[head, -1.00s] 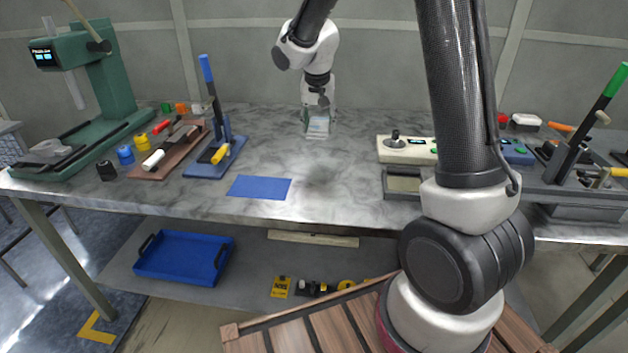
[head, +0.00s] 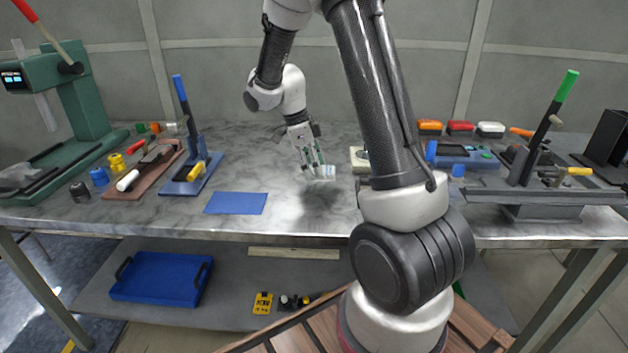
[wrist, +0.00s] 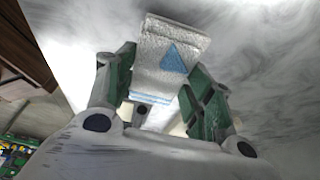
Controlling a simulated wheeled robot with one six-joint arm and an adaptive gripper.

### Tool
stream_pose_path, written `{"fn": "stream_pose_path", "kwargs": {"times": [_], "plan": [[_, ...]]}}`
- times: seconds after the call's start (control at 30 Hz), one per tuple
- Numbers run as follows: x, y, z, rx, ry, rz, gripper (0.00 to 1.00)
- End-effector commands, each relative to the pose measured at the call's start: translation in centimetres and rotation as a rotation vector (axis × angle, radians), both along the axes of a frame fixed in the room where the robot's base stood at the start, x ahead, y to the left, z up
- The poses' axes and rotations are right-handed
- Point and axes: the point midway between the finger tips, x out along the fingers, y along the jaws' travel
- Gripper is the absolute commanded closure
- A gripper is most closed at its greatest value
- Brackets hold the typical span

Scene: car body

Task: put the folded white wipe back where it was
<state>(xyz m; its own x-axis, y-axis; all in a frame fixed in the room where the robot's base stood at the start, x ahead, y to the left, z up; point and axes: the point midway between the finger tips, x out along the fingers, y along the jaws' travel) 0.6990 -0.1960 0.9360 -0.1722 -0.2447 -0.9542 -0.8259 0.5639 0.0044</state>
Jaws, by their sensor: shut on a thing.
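The folded white wipe (wrist: 172,58) has a blue triangle and thin blue stripes and sits between the two green fingers in the wrist view. My gripper (head: 318,171) is shut on it and holds it over the middle of the bench (head: 290,215), with a dark shadow beneath. In the head view the wipe (head: 326,172) shows small and pale at the fingertips. A flat blue mat (head: 236,203) lies on the bench to the left of my gripper.
Blue-handled and green-handled lever presses (head: 190,165) (head: 540,150) stand left and right. A green machine (head: 85,105) is at the far left. Orange, red and white boxes (head: 460,128) sit at the back right. My arm hides part of the bench. A blue tray (head: 162,277) is on the lower shelf.

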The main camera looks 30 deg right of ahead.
Motion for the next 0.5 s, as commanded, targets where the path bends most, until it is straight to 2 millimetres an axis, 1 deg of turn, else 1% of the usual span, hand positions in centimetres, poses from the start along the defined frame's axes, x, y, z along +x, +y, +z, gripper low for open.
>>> {"fn": "stream_pose_path", "kwargs": {"times": [0.17, 0.3, 0.37, 0.5], "plan": [[0.0, 0.0, -1.7, 0.0, 0.001, 0.003, 0.7], [0.0, 0.0, -3.8, 0.0, 0.002, 0.003, 0.7], [0.0, 0.0, -4.2, 0.001, 0.001, 0.003, 0.7], [0.0, 0.0, -4.1, 0.0, -0.001, 0.003, 0.7]]}}
